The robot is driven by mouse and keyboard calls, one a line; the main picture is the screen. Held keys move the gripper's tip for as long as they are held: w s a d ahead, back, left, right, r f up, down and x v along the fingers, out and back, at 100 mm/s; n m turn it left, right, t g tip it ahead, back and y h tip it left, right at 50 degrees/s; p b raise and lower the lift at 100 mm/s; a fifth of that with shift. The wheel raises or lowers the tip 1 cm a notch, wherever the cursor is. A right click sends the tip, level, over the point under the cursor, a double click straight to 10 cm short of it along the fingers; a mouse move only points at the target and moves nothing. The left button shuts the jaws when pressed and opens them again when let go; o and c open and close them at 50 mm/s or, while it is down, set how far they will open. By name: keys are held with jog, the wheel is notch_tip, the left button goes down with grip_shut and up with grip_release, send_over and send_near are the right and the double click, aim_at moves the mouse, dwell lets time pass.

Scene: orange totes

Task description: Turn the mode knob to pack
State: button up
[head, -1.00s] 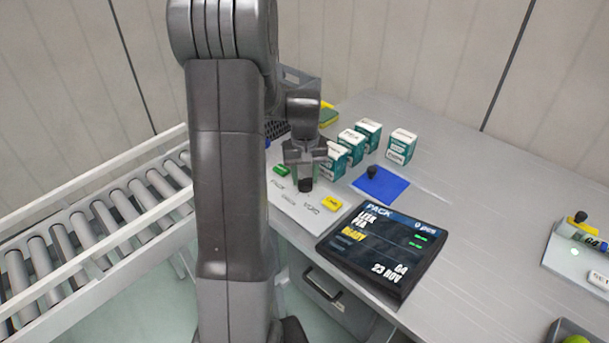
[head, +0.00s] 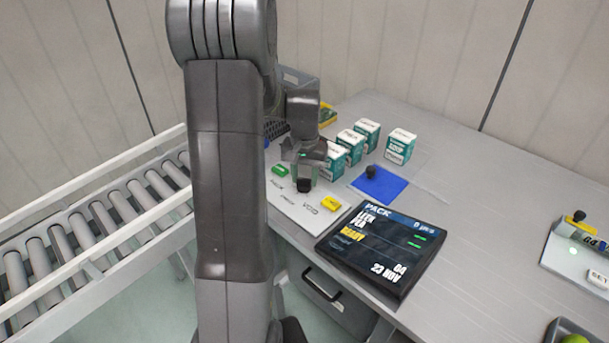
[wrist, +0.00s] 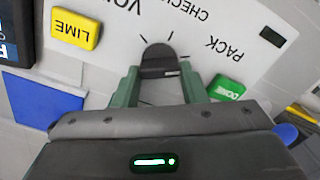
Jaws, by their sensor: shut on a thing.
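The mode knob (wrist: 158,61) is a dark round knob on a pale panel (wrist: 222,22). Tick marks and the labels VOID, CHECK and PACK surround it, upside down in the wrist view. My gripper (wrist: 158,78) is shut on the knob, a green finger on either side. In the head view my gripper (head: 304,178) is over the panel, with the knob (head: 304,186) just below it. I cannot make out clearly which tick the knob's pointer faces. The dark screen (head: 381,250) beside the panel has PACK in its header.
Several teal-and-white boxes (head: 400,146) and a blue pad (head: 380,186) stand on the grey table behind. A roller conveyor (head: 100,232) runs at left. The table's right middle is clear.

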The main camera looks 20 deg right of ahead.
jog(key=o, duration=1)
jog(key=shift+r, duration=0.1)
notch_tip(320, 180, up, 14)
jog(key=shift+f, duration=0.25)
notch_tip(320, 180, down, 14)
jog(key=shift+r, duration=0.15)
dwell(0.4)
jog(key=shift+r, duration=0.1)
